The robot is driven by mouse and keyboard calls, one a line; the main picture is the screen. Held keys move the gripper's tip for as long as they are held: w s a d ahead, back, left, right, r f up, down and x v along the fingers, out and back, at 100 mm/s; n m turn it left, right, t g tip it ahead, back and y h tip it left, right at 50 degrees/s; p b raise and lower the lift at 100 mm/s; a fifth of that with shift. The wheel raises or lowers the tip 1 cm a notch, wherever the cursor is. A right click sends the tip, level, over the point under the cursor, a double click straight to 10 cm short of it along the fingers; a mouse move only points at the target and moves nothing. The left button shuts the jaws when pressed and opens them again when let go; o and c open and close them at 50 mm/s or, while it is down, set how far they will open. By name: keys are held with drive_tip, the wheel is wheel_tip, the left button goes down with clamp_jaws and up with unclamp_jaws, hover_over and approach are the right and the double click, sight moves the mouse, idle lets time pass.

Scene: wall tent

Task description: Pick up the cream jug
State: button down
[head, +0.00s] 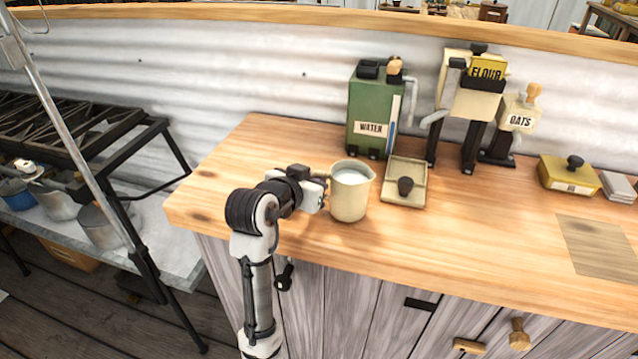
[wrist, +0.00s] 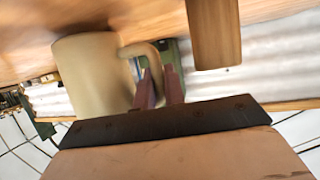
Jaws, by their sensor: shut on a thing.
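The cream jug (head: 349,193) is a cream-coloured jug with white liquid inside and a spout at its upper right. It is upright at the left part of the wooden counter, and I cannot tell whether its base touches the top. My gripper (head: 319,190) is at the jug's left side, where the handle is. In the wrist view the jug (wrist: 90,75) fills the left, and my gripper's fingers (wrist: 159,88) are closed on its curved handle (wrist: 146,52). The fingertips are partly hidden in the head view.
The wooden counter (head: 270,150) holds a green water dispenser (head: 375,112) behind the jug and a shallow tray (head: 403,172) close on its right. Flour (head: 475,100) and oats (head: 517,120) dispensers stand further right, beyond them a yellow box (head: 571,174). The front middle of the counter is clear.

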wheel_tip(320, 180, up, 19)
drive_tip(key=shift+r+b, duration=0.2)
drive_tip(key=shift+b, duration=0.25)
drive_tip(key=shift+w, duration=0.1)
idle(0.5)
